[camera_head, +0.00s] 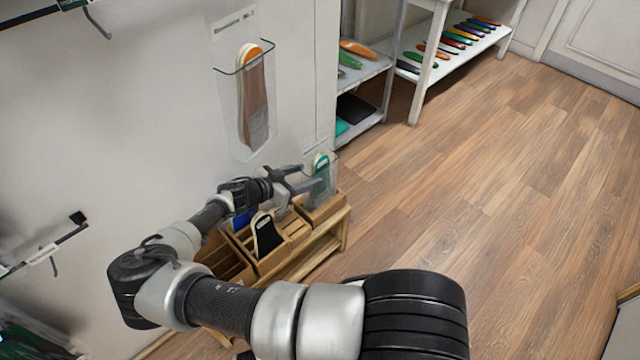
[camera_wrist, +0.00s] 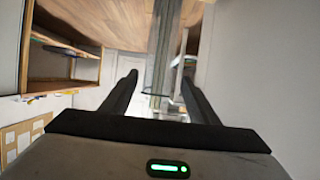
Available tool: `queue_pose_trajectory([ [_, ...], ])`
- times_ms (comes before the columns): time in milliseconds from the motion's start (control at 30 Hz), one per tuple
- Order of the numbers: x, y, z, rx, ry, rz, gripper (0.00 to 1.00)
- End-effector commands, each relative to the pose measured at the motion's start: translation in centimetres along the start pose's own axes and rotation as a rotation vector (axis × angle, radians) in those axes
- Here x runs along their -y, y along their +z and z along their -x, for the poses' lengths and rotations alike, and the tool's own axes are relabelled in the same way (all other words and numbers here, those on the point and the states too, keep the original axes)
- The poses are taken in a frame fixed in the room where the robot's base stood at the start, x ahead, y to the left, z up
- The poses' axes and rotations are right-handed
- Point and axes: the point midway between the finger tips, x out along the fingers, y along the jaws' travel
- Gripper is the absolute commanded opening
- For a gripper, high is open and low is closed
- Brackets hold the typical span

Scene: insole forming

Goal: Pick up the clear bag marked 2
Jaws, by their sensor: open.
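A small clear bag (camera_head: 320,178) with a teal and cream insole in it stands upright just beyond my gripper (camera_head: 308,178) in the head view. My gripper is open, with its fingers pointing at this bag. In the wrist view, a narrow, clear upright shape, seemingly the bag edge-on (camera_wrist: 160,50), lies between and beyond the fingertips (camera_wrist: 160,78). I cannot tell whether the fingers touch it. A larger clear bag (camera_head: 245,105) with orange-edged brown insoles hangs on the wall. The numbers on both bags are too small to read.
A wooden rack (camera_head: 298,232) with compartments and a black insole (camera_head: 266,236) is below my gripper. A white shelf (camera_head: 362,68) and a bench (camera_head: 455,45) with several coloured insoles stand behind. Wall hooks (camera_head: 78,218) stick out at left. The wooden floor (camera_head: 500,190) is clear.

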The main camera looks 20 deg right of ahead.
Motion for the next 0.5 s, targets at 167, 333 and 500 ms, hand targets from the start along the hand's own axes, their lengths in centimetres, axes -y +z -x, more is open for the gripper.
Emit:
queue_pose_trajectory([
  [167, -0.4, 0.4, -2.0, -0.001, 0.002, 0.001, 0.55],
  [333, -0.5, 0.5, -4.5, 0.000, 0.001, -0.001, 0.55],
  [500, -0.4, 0.3, -5.0, 0.000, 0.000, 0.000, 0.55],
])
